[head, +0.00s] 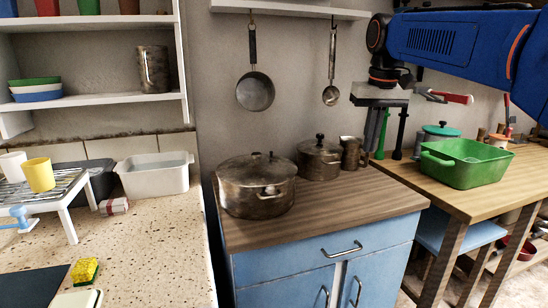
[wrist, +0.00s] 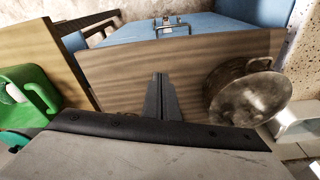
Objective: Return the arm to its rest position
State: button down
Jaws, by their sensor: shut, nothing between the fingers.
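My blue arm (head: 450,45) reaches in from the upper right in the head view. My gripper (head: 374,148) hangs from its end with the fingers pointing down, in front of the wall and above the right end of the wooden worktop (head: 340,205). The fingers are together and hold nothing. In the wrist view my gripper (wrist: 161,80) shows as two dark fingers side by side, seen against the bare wood of the worktop (wrist: 115,75).
A large lidded pot (head: 250,190), a smaller pot (head: 318,160) and a metal jug (head: 352,153) stand on the worktop. A green basin (head: 465,165) is on the right table. A pan (head: 255,92) and ladle (head: 331,95) hang left of my gripper. The worktop's front is clear.

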jog(key=s+d+f+t, duration=0.1)
jog(key=s+d+f, duration=0.1)
jog(key=s+f, duration=1.2)
jog(key=s+d+f+t, duration=0.1)
jog(key=s+d+f, duration=0.1)
jog(key=s+f, duration=1.1)
jog(key=shift+s+f+t, duration=0.35)
jog(key=shift+s+t, duration=0.05)
jog(key=shift+s, duration=0.75)
jog(key=shift+d, duration=0.1)
